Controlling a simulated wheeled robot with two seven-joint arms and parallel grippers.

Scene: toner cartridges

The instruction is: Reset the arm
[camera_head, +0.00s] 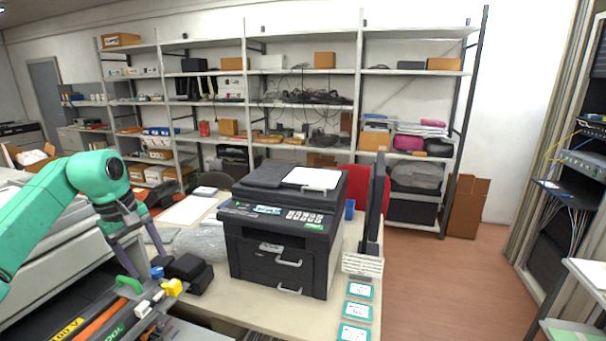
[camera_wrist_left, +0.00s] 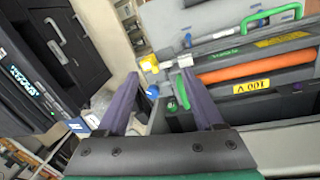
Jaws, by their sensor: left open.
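My left arm comes in from the left, and my left gripper (camera_head: 146,264) hangs fingers down over the open front of a large grey machine (camera_head: 60,250). Its two purple fingers are apart with nothing between them; they also show spread in the left wrist view (camera_wrist_left: 160,75). Below and beside the fingers are dark toner cartridges with an orange bar (camera_head: 88,322), a green handle (camera_head: 130,284) and a yellow end piece (camera_head: 173,287). The orange bar (camera_wrist_left: 255,70) shows right of the fingers in the left wrist view. My right gripper is not in view.
A black printer (camera_head: 280,230) stands on the table (camera_head: 250,305), right of the gripper. A small black box (camera_head: 187,272) lies close by. Several teal-edged cards (camera_head: 359,290) lie at the table's right edge. Shelves (camera_head: 300,103) line the back wall. The floor (camera_head: 440,290) at right is clear.

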